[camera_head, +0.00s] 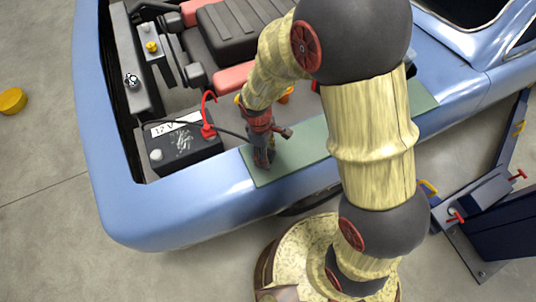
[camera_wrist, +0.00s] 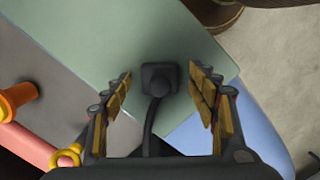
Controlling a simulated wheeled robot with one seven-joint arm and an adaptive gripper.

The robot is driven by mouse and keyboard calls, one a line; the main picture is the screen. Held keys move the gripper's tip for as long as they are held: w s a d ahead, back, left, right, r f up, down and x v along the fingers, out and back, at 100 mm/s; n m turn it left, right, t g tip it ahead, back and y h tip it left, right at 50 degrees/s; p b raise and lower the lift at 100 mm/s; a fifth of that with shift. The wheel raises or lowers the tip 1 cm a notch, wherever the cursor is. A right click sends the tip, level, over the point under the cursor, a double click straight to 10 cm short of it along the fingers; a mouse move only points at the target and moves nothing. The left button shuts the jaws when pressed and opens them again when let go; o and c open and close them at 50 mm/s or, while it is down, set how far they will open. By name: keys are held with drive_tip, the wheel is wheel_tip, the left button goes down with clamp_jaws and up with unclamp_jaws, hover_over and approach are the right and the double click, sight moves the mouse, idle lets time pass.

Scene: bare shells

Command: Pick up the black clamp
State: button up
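The black clamp (camera_wrist: 158,79) shows in the wrist view as a dark square-ended piece with a black cable running back from it toward my wrist. It appears over the green mat (camera_wrist: 95,40). My gripper (camera_wrist: 158,98) is open, with a finger on each side of the clamp and a visible gap on both sides. I cannot tell its height above the clamp. In the head view my gripper (camera_head: 264,160) points down at the green mat (camera_head: 305,150) on the blue car's fender, and the clamp there is largely hidden by it.
A 12 V battery (camera_head: 185,148) with a red clamp (camera_head: 208,131) and red cable stands left of my gripper in the open engine bay. An orange cap (camera_wrist: 18,98) lies at left in the wrist view. A blue lift (camera_head: 490,195) stands at right.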

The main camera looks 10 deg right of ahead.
drive_tip(key=shift+c, duration=1.2)
drive_tip(key=c, duration=1)
drive_tip(key=shift+c, duration=0.2)
